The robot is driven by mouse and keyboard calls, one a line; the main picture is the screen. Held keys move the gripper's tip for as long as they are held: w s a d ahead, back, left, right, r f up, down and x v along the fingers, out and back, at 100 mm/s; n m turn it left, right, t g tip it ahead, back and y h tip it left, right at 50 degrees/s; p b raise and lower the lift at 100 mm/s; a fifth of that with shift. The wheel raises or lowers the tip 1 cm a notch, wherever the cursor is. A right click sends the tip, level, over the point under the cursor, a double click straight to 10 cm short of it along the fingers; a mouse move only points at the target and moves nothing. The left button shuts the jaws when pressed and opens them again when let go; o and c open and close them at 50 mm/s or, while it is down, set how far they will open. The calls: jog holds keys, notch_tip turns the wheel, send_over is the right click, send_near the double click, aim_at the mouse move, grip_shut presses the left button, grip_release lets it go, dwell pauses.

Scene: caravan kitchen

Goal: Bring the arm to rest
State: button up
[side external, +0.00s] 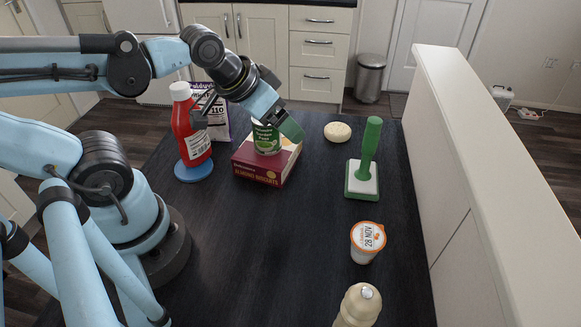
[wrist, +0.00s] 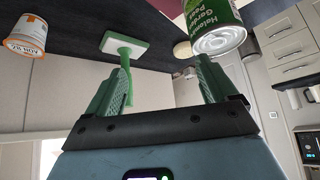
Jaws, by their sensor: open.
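My gripper (side external: 289,128) is above the dark table, beside and partly in front of a green can of peas (side external: 266,140). In the wrist view my gripper (wrist: 164,82) has its two green fingers spread apart with nothing held between them. The can (wrist: 213,30) shows there beyond the right finger, outside the jaws. In the side view the can stands upright on a dark red biscuit box (side external: 257,175), its top partly hidden by my gripper.
A red sauce bottle (side external: 189,130) stands on a blue disc (side external: 194,172), with a purple-and-white packet (side external: 218,128) behind. A ledge (side external: 470,130) borders the table.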

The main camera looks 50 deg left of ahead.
jog(key=w+d+m+g, duration=0.2)
jog(key=d+m+g, duration=0.5)
jog(key=d+m, duration=1.5)
jog(key=shift+w+d+f+m, duration=0.15)
jog(key=shift+w+f+m, duration=0.1)
jog(key=shift+m, duration=1.05)
jog(key=shift+r, duration=0.15)
